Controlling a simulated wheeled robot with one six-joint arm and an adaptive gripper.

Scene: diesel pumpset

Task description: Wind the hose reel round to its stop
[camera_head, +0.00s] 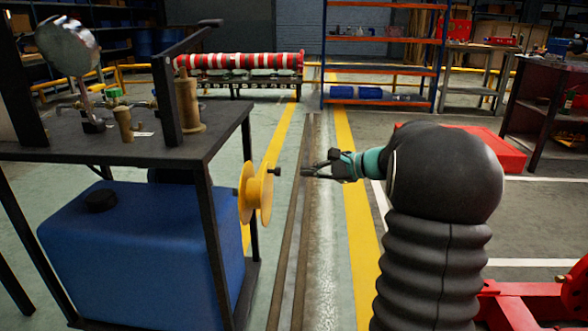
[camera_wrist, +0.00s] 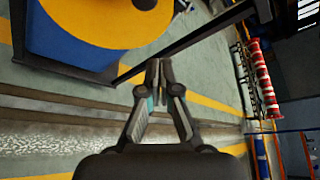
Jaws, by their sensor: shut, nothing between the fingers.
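The hose reel (camera_head: 256,195) is a yellow spool on the right side of the dark metal frame. A small black crank knob (camera_head: 276,171) sticks out from its upper right face. My gripper (camera_head: 308,170) is to the right of the knob at about the same height in the picture, with a gap between them. In the wrist view the reel (camera_wrist: 85,28) fills the upper left, with the dark knob (camera_wrist: 145,4) at the top edge. My gripper (camera_wrist: 158,68) shows there shut and empty, its fingertips together, apart from the reel and knob. The reel's stop cannot be made out.
A blue tank (camera_head: 140,255) stands under the dark tabletop (camera_head: 130,143), left of the reel. The frame's post (camera_head: 213,240) stands close beside the reel. Open floor with a yellow stripe (camera_head: 352,210) lies under my gripper. A red flat box (camera_head: 490,148) stands behind my arm.

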